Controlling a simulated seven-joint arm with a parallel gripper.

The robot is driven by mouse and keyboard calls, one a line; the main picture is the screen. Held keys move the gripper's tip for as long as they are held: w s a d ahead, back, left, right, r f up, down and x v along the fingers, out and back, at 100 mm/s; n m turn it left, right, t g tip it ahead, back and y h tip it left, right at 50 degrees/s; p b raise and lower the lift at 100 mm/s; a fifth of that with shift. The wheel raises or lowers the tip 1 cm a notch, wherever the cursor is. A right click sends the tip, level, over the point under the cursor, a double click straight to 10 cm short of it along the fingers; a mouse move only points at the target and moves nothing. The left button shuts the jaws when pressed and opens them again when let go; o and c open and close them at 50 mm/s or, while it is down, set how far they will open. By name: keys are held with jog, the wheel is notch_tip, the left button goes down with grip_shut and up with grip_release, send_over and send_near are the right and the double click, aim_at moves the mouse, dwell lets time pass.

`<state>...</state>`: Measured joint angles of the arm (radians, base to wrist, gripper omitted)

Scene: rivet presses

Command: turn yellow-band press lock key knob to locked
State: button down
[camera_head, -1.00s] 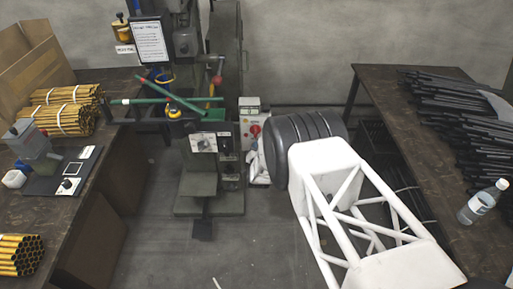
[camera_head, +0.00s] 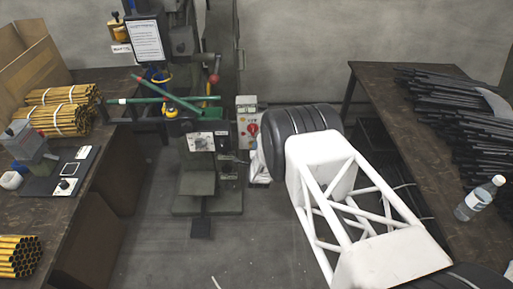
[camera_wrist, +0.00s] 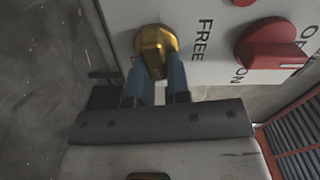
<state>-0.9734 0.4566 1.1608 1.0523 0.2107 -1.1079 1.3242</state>
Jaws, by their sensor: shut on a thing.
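The gold key knob (camera_wrist: 155,40) sits on a white panel (camera_wrist: 205,60) in the wrist view, with the word FREE printed to its right. My gripper (camera_wrist: 158,78) has its two blue fingers at the lower part of the knob, shut on its raised grip. The grip points down the picture, slightly tilted. A locked mark is not visible. In the head view the control box (camera_head: 246,108) stands beside the green-grey press (camera_head: 208,170). The gold knob and my fingers are hidden there behind my arm. I cannot make out a yellow band.
A red switch (camera_wrist: 270,45) marked ON sits right of the gold knob. Left of the press, a bench (camera_head: 115,165) holds yellow tube bundles (camera_head: 62,95). A right-hand table (camera_head: 375,95) carries black rods (camera_head: 455,105) and a bottle (camera_head: 480,197). Open floor lies in front.

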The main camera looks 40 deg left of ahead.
jog(key=shift+f+m, duration=0.2)
jog(key=shift+m, duration=0.7)
jog(key=c, duration=1.1)
grip_release()
jog(key=shift+s+d, duration=0.1)
jog(key=shift+s, duration=0.05)
jog(key=shift+v, duration=3.75)
jog(key=shift+r, duration=0.1)
